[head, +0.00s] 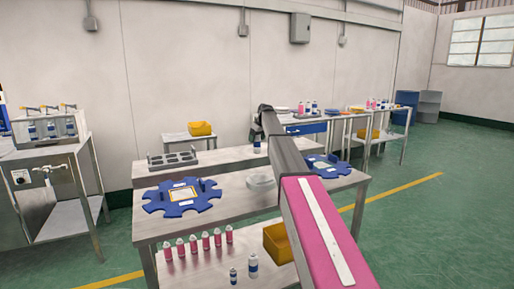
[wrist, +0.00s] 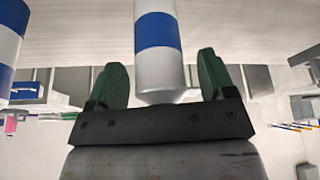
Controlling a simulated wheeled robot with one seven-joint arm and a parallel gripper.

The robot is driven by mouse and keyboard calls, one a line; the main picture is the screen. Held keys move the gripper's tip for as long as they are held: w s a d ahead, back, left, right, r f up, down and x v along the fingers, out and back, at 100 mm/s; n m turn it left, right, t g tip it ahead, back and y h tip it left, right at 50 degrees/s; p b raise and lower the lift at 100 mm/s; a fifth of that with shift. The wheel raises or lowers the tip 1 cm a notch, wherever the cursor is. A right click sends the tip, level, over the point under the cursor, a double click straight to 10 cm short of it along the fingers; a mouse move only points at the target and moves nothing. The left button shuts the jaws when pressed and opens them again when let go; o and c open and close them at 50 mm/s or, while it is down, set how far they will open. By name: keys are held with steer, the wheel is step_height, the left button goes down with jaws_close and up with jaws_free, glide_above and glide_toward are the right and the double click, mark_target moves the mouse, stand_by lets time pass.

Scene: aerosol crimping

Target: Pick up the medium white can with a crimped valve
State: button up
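In the wrist view, a white can with a blue band (wrist: 158,32) stands between the two green fingers of my gripper (wrist: 160,72). The fingers are apart, with a gap on each side of the can. The can's far end is cut off by the picture edge, and I cannot make out a valve. A second white and blue can (wrist: 8,45) is at the left edge. In the head view, my gripper is hidden behind my arm. A small white and blue can (head: 257,147) stands on the bench beside my arm.
Green floor (head: 430,225) is open at right.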

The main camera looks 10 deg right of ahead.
steer(key=c, duration=1.1)
